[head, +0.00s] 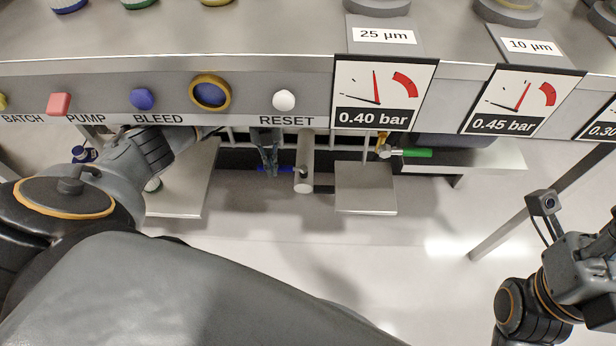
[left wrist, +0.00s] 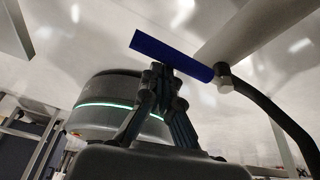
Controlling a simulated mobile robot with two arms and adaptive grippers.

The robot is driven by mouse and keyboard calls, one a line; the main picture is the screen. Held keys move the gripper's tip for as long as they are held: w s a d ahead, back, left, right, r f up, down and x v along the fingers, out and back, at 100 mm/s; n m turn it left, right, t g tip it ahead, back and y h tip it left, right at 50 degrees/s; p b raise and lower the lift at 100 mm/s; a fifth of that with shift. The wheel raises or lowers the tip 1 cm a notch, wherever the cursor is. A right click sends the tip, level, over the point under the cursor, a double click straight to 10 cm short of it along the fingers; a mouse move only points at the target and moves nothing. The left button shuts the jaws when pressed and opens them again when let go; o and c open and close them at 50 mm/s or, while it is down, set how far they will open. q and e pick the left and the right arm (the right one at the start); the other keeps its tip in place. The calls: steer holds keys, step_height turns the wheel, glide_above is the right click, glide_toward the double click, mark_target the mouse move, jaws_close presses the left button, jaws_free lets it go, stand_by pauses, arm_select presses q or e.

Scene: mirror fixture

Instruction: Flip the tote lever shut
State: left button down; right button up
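A blue lever (left wrist: 172,57) runs slantwise in the left wrist view, its right end at a metal fitting. In the head view it shows as a short blue bar (head: 286,168) below the panel, partly hidden by my left gripper (head: 269,170). In the left wrist view the fingers of that gripper (left wrist: 163,72) come together at the lever's lower edge. I cannot tell whether they touch it. Nothing shows between them. No label tells whether this is the tote lever. Part of my right arm is at the right edge; its fingers are out of view.
A green-handled valve (head: 415,153) sits right of a grey vertical cylinder (head: 304,165). Grey plates (head: 366,188) flank the space below the panel (head: 240,95). A dark curved hose (left wrist: 270,105) leaves the fitting. The floor in front is clear.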

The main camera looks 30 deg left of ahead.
arm_select(q)
steer(key=shift+w+a+r, duration=0.1)
steer(key=shift+w+a, duration=0.1)
stand_by(0.4)
